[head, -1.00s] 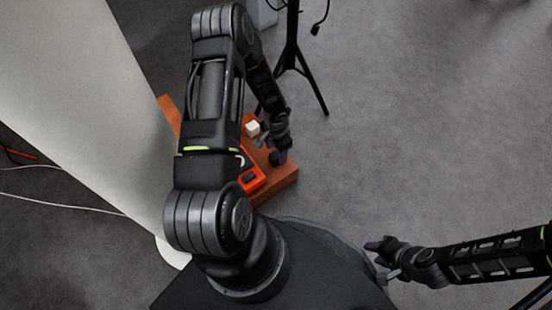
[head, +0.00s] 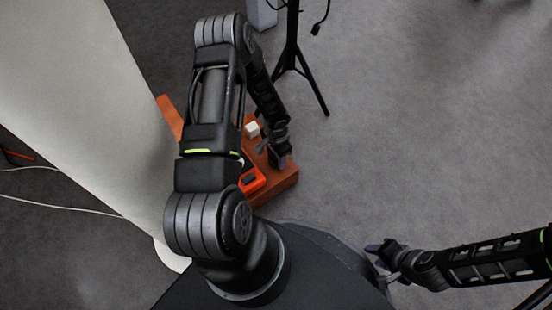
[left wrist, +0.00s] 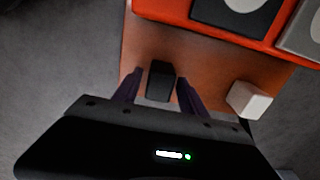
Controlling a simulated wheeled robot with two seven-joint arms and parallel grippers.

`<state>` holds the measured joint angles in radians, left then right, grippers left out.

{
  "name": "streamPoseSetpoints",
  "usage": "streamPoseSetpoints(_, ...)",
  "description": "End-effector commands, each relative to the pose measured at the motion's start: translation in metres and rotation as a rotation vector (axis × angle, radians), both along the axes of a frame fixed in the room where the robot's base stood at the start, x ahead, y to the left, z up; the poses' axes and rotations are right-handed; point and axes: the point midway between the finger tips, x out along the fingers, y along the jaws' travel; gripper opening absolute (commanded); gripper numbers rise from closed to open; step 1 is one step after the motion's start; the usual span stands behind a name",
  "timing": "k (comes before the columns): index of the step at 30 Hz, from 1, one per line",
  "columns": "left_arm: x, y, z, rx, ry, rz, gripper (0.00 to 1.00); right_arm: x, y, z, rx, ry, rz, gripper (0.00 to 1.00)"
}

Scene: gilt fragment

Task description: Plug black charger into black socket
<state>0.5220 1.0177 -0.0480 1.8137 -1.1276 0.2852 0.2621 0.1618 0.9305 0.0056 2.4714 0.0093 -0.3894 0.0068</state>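The black charger (left wrist: 160,82) stands on the brown wooden table top in the left wrist view. My left gripper (left wrist: 160,90) is open, with one purple-dark finger on each side of the charger and gaps visible. The black socket (left wrist: 238,14) is set in the orange-red housing (left wrist: 183,12) at the top of that view. In the head view my left gripper (head: 279,157) is low over the table's right part, and the charger is hidden there. My right gripper (head: 376,260) is empty, its fingers apart, away from the table.
A white charger (left wrist: 250,99) stands right of the black one, and a grey socket (left wrist: 305,35) lies beside the black socket. The wooden table (head: 278,187) is small. A large pale surface (head: 85,90) fills the left, and a black tripod (head: 291,50) stands behind.

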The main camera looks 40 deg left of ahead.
Motion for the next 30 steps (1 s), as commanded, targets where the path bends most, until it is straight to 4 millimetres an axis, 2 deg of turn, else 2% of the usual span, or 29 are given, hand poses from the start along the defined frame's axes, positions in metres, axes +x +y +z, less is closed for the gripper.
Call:
streamPoseSetpoints(2,0.0,0.0,0.0,0.0,0.0,0.0,0.42,0.0,0.0,0.0,0.0,0.0,0.0,0.36)
streamPoseSetpoints(17,0.0,0.0,0.0,0.0,0.0,0.0,0.01,0.0,0.0,0.0,0.0,0.0,0.0,0.36)
streamPoseSetpoints(26,0.0,0.0,0.002,0.0,0.0,0.0,0.0,0.0,0.0,0.001,0.0,0.0,0.0,0.36)
streamPoseSetpoints(30,0.0,0.0,0.013,0.001,-0.001,0.0,0.0,-0.001,0.0,0.007,0.0,0.002,0.001,0.36)
